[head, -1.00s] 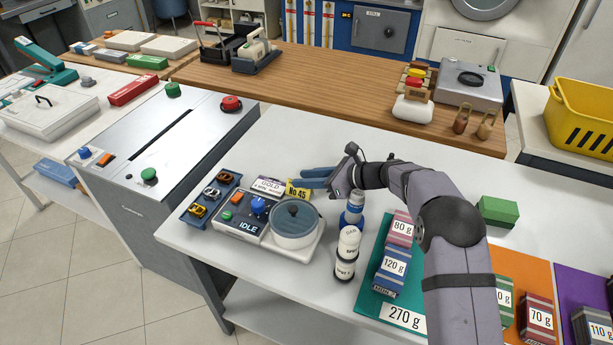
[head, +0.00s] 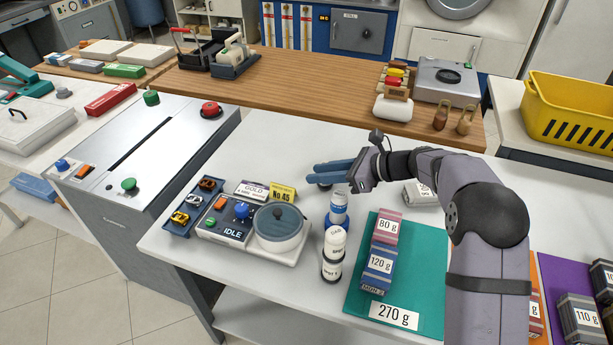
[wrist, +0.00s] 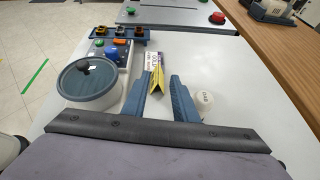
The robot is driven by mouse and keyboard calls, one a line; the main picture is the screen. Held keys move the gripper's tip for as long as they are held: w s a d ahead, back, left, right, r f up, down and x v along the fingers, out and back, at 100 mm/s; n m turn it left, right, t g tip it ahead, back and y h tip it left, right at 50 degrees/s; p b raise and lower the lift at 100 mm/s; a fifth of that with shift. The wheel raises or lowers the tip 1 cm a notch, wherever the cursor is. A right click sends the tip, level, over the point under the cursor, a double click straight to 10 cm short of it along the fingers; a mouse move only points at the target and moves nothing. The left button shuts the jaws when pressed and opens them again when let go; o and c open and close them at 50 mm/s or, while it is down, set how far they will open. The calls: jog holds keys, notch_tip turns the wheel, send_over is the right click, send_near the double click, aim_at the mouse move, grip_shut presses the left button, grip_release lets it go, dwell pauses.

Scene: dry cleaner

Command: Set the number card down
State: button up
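The yellow number card (head: 282,192), marked No 45, stands like a small tent on the white table, behind the pot end of the IDLE unit (head: 222,231). It is beside a white-and-purple GOLD card (head: 251,190). My gripper (head: 313,174) is to the right of the number card and apart from it. In the wrist view my gripper's two fingers (wrist: 160,88) are spread with a gap between them. The number card (wrist: 156,82) shows through that gap, beyond the fingers, and nothing is held.
The lidded pot (head: 279,228) is close to the number card. A teal mat (head: 352,296) with weight-marked blocks lies right. The table behind my gripper is clear.

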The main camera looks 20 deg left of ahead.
jog(key=shift+v, duration=1)
jog(key=shift+r, duration=0.1)
jog(key=s+d+r+n+h+p, duration=0.1)
jog(key=s+d+r+n, duration=0.1)
jog(key=s+d+r+n+h+p, duration=0.1)
jog(key=d+r+n+p, duration=0.1)
jog(key=shift+s+d+r+p, duration=0.25)
jog(key=shift+s+r+p, duration=0.05)
jog(key=shift+s, duration=0.1)
jog(key=s+d+f+n+h+p, duration=0.2)
jog(key=s+d+n+h, duration=0.3)
jog(key=s+d, duration=0.7)
jog(key=s+d+f+n+h+p, duration=0.3)
jog(key=s+d+n+h, duration=0.2)
jog(key=s+d+n, duration=0.5)
jog(key=s+d, duration=0.3)
jog(key=d, duration=0.1)
jog(key=shift+s+d+f+n+g+h, duration=0.2)
jog(key=shift+d+n+g+h, duration=0.1)
jog(key=shift+g+h, duration=0.1)
